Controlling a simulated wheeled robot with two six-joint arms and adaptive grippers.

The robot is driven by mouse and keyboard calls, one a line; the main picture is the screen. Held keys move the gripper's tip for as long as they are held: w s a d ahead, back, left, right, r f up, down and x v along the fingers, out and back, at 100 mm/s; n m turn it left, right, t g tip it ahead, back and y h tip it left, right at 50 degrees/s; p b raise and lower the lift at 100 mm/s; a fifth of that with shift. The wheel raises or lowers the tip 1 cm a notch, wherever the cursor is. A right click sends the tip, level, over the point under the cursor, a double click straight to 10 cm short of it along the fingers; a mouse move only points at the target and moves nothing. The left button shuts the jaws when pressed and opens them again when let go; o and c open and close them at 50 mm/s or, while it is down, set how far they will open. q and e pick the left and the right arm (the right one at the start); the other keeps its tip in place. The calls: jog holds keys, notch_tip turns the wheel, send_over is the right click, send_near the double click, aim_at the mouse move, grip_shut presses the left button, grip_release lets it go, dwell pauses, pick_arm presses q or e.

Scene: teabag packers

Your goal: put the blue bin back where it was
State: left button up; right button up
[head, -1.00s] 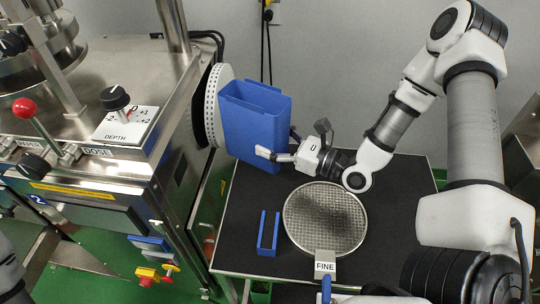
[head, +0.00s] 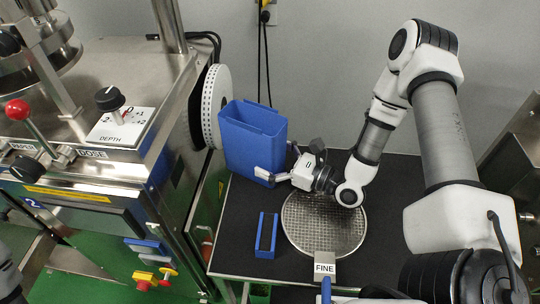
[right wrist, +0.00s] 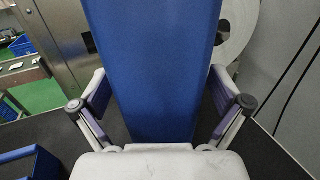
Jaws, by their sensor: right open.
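The blue bin (head: 252,150) stands upright at the back left of the black table top, beside the white reel, its open top facing up. Its tall blue wall (right wrist: 155,70) fills the middle of the right wrist view. My right gripper (head: 279,163) is low at the bin's near right side. In the right wrist view its fingers (right wrist: 158,95) are spread, one on each side of the bin. Whether the pads touch the walls I cannot tell. My left gripper is not in view.
A round mesh sieve (head: 325,240) with a FINE label (head: 325,267) lies below my right gripper. A small blue holder (head: 266,236) lies left of it. The steel machine (head: 150,170) and white reel (head: 215,103) border the bin's left. The table's right part (head: 392,190) is clear.

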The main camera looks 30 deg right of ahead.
jog(key=shift+r, duration=0.25)
jog(key=shift+s+d+f, duration=0.1)
jog(key=shift+s+d, duration=0.1)
jog(key=shift+s, duration=0.05)
jog(key=p+v, duration=0.4)
jog(key=v, duration=0.6)
jog(key=shift+s+d, duration=0.4)
jog(key=shift+s, duration=0.25)
jog(key=shift+f, duration=0.1)
jog(key=shift+w, duration=0.1)
